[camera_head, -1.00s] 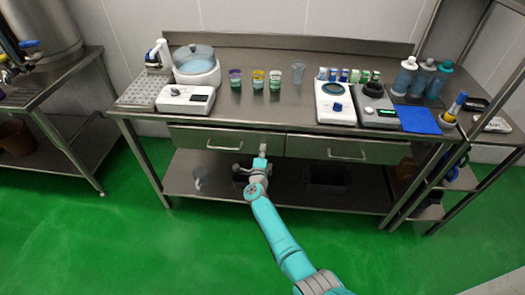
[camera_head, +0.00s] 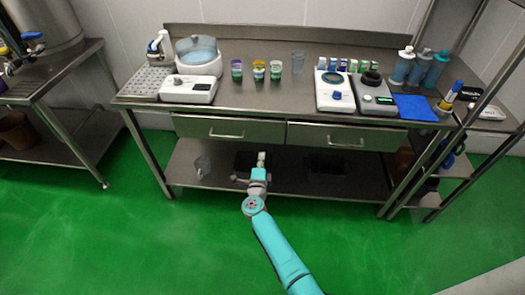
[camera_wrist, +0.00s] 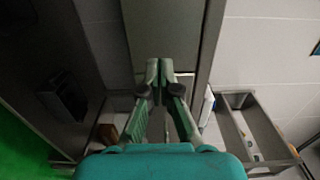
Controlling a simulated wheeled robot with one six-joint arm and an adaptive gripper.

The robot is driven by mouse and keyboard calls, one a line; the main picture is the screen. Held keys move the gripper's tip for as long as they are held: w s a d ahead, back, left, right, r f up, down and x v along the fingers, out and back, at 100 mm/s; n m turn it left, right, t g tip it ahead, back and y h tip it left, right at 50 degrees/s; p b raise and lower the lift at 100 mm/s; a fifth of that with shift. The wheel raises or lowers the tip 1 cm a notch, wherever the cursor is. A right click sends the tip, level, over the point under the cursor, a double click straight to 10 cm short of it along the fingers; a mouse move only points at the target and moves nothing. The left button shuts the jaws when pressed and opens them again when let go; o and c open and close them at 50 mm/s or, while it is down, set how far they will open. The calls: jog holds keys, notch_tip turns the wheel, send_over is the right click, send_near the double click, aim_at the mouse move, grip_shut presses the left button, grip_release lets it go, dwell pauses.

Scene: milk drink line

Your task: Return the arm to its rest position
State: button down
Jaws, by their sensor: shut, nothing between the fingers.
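My gripper (camera_head: 261,158) is in front of the steel workbench (camera_head: 400,50), below the level of its top in the picture and over the lower shelf area. My teal arm reaches to it from the bottom of the head view. In the wrist view, the two fingers of my gripper (camera_wrist: 160,72) run forward and their tips meet. Nothing is held between them. In the head view the gripper is small and partly hidden by my own wrist.
Two drawers (camera_head: 228,126) face my arm. On the bench stand a lidded water bath (camera_head: 197,64), several cups (camera_head: 276,68), two scale-like devices (camera_head: 335,100), several bottles (camera_head: 420,68) and a blue mat (camera_head: 415,108). The green floor (camera_head: 180,250) is open on the left.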

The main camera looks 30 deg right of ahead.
jog(key=shift+v, duration=1.35)
jog(key=shift+s, duration=0.1)
